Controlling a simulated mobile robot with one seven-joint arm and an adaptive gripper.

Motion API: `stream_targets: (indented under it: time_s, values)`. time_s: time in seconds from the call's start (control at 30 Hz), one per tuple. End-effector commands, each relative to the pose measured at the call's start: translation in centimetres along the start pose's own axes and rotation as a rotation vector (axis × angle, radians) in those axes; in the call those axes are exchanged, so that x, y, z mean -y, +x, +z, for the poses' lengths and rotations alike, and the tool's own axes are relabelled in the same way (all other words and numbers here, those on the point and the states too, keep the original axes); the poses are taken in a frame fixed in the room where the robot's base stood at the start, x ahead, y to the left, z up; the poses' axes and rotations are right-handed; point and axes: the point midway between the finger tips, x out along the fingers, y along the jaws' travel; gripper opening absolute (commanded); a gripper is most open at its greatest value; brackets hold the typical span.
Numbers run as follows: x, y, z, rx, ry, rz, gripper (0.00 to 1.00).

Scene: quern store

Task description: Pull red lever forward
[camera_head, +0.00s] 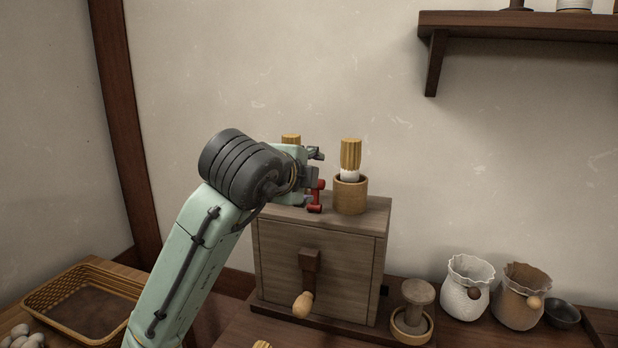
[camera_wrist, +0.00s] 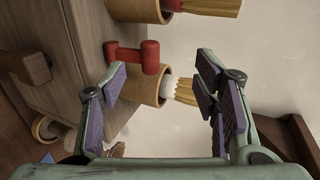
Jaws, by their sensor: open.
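The red lever (camera_head: 315,198) is on top of the wooden box (camera_head: 320,262), partly hidden behind my gripper in the head view. In the wrist view the red lever (camera_wrist: 130,58) shows as a bar with a thicker head at each end. My gripper (camera_head: 318,168) is just above the lever, over the box top. Its fingers are apart in the wrist view (camera_wrist: 158,70). The lever's right head lies in the gap between them as seen there, and its left end extends past the left finger. I cannot tell whether a finger touches it. The gripper holds nothing.
A brush (camera_head: 350,155) stands in a wooden cup (camera_head: 350,196) right of the lever. A second brush (camera_head: 291,138) shows behind my gripper. A crank handle (camera_head: 303,304) sticks out from the box front. A wooden stamp (camera_head: 418,293) and sacks (camera_head: 466,300) stand right.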

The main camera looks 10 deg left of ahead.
Motion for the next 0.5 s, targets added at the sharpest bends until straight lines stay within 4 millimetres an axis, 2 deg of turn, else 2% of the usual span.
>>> stream_targets:
  time_s: [0.5]
  values:
    - [2.4,-3.1,0.0,0.001,0.000,0.000,0.56]
